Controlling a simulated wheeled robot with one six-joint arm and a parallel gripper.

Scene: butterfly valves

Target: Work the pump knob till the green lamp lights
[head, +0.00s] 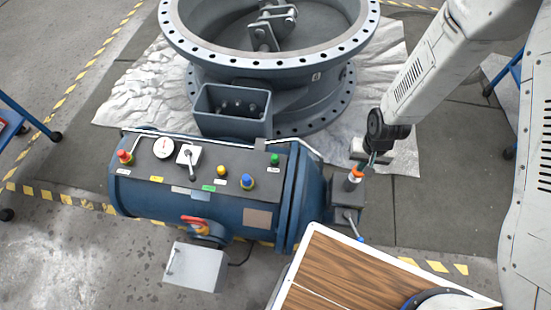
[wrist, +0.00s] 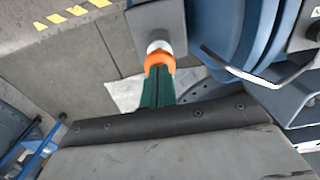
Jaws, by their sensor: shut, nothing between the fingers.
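The blue cylindrical unit (head: 150,198) lies in front of the big flanged valve in the head view. A small orange-topped knob (head: 355,175) with a pale collar sits on a grey block (head: 348,192) at its right end; I take it for the pump knob. It also shows in the wrist view (wrist: 158,60). My gripper (head: 366,164) is shut and empty, its green fingertips (wrist: 158,72) right at the orange part; whether they touch cannot be told. A green dome lamp (head: 274,159) is on top of the unit; whether it is lit is unclear.
The unit's top carries a red button (head: 125,156), a gauge (head: 163,148), a lever switch (head: 188,155), and yellow (head: 221,171) and blue (head: 247,181) domes. The flanged valve (head: 265,62) stands behind. A wooden-topped surface (head: 350,275) is at front right. Bare floor lies right.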

